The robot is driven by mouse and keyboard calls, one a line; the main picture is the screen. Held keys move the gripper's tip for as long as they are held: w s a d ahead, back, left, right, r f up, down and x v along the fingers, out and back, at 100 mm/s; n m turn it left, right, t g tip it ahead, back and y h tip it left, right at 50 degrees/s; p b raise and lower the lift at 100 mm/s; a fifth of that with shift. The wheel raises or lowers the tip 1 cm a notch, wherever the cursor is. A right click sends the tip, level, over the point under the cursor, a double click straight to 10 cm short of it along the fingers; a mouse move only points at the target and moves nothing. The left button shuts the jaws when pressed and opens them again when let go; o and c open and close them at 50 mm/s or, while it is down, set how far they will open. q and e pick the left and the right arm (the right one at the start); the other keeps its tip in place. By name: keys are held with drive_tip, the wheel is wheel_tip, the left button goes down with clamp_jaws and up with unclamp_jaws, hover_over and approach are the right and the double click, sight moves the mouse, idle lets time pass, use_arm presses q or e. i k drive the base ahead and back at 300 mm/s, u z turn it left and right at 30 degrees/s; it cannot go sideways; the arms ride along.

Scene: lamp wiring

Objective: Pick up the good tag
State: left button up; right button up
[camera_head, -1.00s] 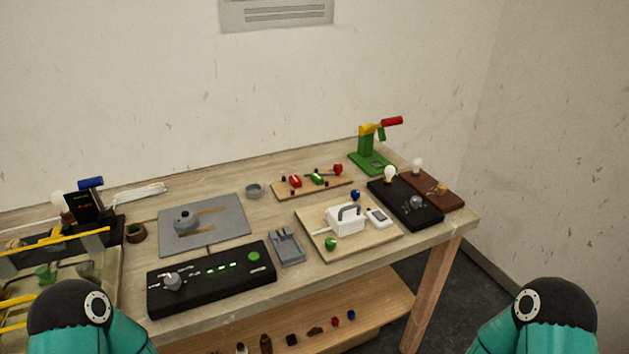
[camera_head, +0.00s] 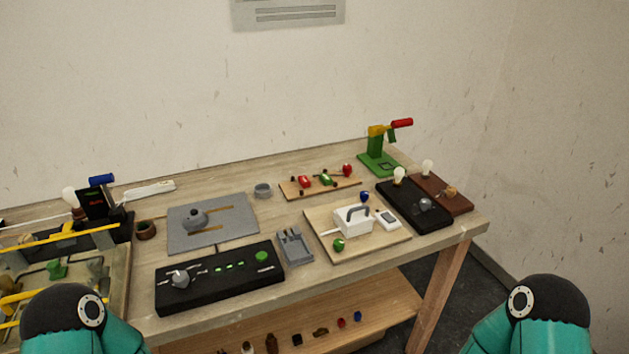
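I cannot make out a tag marked good at this size. A small white piece with a dark patch (camera_head: 388,219) lies on the right of a light wooden board (camera_head: 368,247); I cannot tell whether it is a tag. Beside it on the board stand a white box with a grey handle (camera_head: 353,220), a green knob (camera_head: 339,244) and a blue knob (camera_head: 364,197). Only teal and black parts of my two arms show at the lower left and lower right. Neither gripper is in view.
The wooden table (camera_head: 330,275) also holds a black control box (camera_head: 222,287), a grey plate (camera_head: 243,226), a grey tray (camera_head: 295,248), a black lamp base (camera_head: 412,207) and a green stand (camera_head: 377,160). The lower shelf (camera_head: 385,304) carries several small items.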

sight(326, 180)
drive_tip(key=z, duration=0.4)
drive_tip(key=i, duration=0.2)
drive_tip(key=u, duration=2.9)
drive_tip(key=k, duration=2.25)
drive_tip(key=z, duration=1.25)
drive_tip(key=i, duration=1)
drive_tip(key=z, duration=0.05)
